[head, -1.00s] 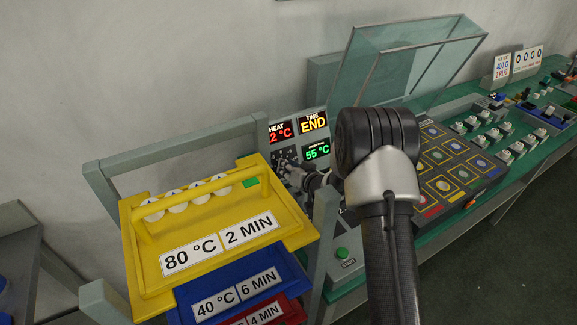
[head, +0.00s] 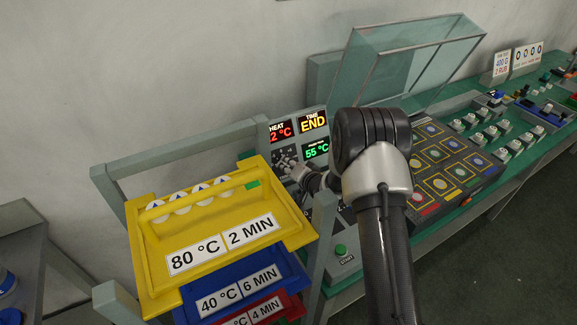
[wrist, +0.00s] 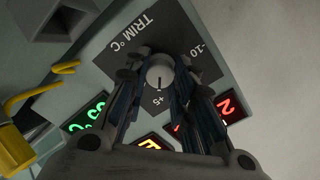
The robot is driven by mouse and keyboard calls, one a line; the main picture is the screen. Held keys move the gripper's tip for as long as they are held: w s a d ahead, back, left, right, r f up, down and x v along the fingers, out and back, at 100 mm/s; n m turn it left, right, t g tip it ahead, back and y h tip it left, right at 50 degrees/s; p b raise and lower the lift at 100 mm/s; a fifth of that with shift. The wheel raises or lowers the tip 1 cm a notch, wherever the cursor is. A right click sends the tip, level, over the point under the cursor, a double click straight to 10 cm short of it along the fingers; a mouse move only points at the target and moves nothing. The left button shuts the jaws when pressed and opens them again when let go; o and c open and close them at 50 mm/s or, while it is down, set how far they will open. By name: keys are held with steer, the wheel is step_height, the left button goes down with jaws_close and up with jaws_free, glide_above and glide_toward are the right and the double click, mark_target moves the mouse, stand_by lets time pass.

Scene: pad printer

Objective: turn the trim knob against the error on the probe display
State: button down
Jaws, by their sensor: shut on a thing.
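The trim knob (wrist: 160,74) is a round pale knob on a dark plate marked TRIM °C, with +5 and -10 on its scale. Its dark line points down in the wrist picture, near the +5. My gripper (wrist: 159,82) is shut on the knob, one finger on each side. In the head view my gripper (head: 286,164) is at the panel and hides the knob. The green probe display (head: 316,150) reads 55 °C. The red heat display (head: 282,130) shows 2 °C, its left part cut off or hidden. The time display (head: 313,121) reads END.
A yellow tray (head: 210,265) labelled 80 °C 2 MIN stands at front left, above blue (head: 240,285) and red trays. A green START button (head: 341,250) sits below the panel. A raised clear lid (head: 405,65) stands behind my arm.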

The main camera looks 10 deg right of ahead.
steer(key=c, duration=1.3)
jaws_free()
steer(key=v, duration=1.2)
steer(key=shift+r, duration=0.1)
